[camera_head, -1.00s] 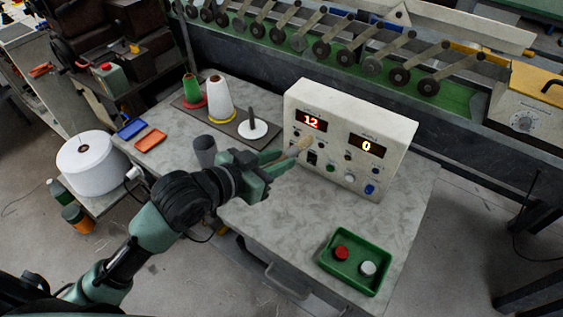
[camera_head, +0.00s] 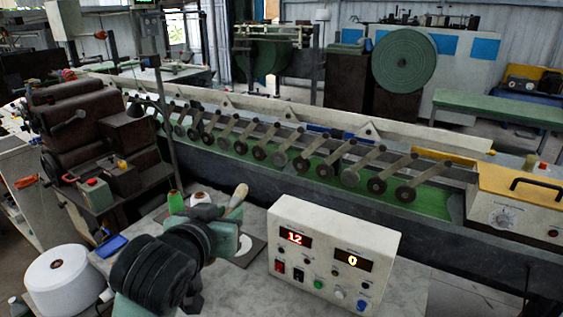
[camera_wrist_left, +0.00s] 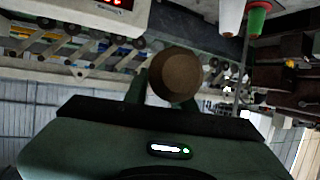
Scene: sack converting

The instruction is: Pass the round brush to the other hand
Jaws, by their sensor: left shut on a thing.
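The round brush shows its pale wooden handle (camera_head: 239,195) sticking up and slightly right from my left gripper (camera_head: 230,217) in the head view. The gripper is shut on it and holds it above the table, left of the control box. In the left wrist view the brush is a brown round end (camera_wrist_left: 175,75) between the two fingers; the rest is hidden behind that end. My left wrist hides part of the gripper in the head view. My right gripper is in neither view.
The control box (camera_head: 333,255) with lit displays stands on the table (camera_head: 235,290) to the right of the gripper. A green cone (camera_head: 175,203) and a white cone stand behind my arm. A large white roll (camera_head: 62,280) is at the left. A long machine rail runs behind the table.

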